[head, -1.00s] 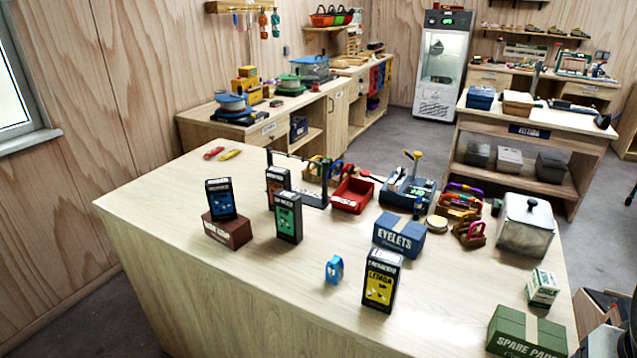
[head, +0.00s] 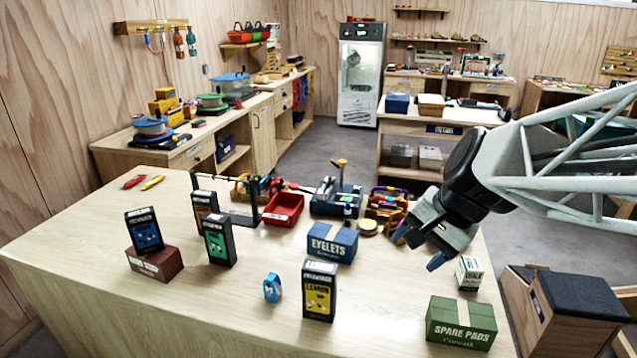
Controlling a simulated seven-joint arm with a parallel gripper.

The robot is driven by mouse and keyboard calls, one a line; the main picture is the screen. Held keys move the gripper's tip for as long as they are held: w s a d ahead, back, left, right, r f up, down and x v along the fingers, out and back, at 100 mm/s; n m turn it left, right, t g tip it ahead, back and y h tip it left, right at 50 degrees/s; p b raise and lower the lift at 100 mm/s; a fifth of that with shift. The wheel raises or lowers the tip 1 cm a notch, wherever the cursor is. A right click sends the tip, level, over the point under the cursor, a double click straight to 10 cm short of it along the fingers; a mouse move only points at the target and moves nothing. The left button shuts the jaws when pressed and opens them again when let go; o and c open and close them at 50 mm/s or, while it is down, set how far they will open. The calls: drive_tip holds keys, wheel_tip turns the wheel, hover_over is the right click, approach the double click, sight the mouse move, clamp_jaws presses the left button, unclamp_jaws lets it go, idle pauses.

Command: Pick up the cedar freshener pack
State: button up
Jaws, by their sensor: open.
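Several black freshener packs with coloured labels stand on the pale wooden table. An orange-brown-labelled pack (head: 205,208) stands behind a green-labelled pack (head: 218,241), which partly hides it. A blue-labelled pack (head: 144,231) stands on top of a red-brown box. A yellow-labelled pack (head: 319,291) at the front reads lemon. The other labels are too small for me to tell surely which pack is cedar. My gripper (head: 417,248) is open and empty, with blue fingertips, above the table's right part, well right of all these packs.
A wire-like rack and a red tray (head: 284,208) lie behind. The green spare pads box (head: 461,322) is front right. The left front tabletop is clear.

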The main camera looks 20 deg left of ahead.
drive_tip(key=w+a+m+y, duration=0.3)
drive_tip(key=w+a, duration=0.6)
drive_tip(key=a, duration=0.4)
drive_tip(key=m+g+y, duration=0.2)
drive_tip(key=m+y, duration=0.4)
drive_tip(key=m, duration=0.4)
approach(210, 194)
drive_tip(key=x, duration=0.5)
drive_tip(key=shift+w+r, duration=0.25)
drive_tip(key=shift+x, duration=1.3)
drive_tip(key=shift+x, duration=2.6)
drive_tip(key=shift+s+d+f, duration=0.1)
drive_tip(key=shift+s+f, duration=0.05)
drive_tip(key=shift+f, duration=0.05)
